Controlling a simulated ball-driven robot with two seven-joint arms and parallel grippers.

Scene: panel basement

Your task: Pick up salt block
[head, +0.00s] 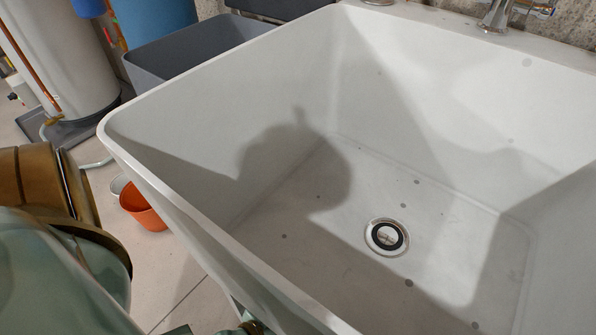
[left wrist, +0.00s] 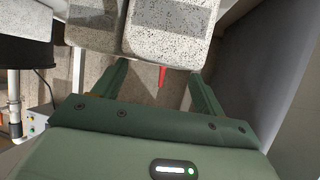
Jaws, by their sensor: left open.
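In the left wrist view, my left gripper (left wrist: 158,70) is open, its two green fingers spread apart with nothing between them that I can see held. Just beyond the fingertips are two pale grey, dark-speckled blocks side by side, a right one (left wrist: 170,30) and a left one (left wrist: 95,25). The right block lies largely in front of the gap between the fingers. Either could be the salt block; I cannot tell which. Neither block shows in the head view. My right gripper is in neither view.
A large empty white sink (head: 300,90) with a drain (head: 387,237) fills the head view. A grey bin (head: 185,50) and an orange pot (head: 143,208) stand left of it. A small red pointed thing (left wrist: 162,76) shows below the right block. A grey wall panel (left wrist: 258,75) stands at right.

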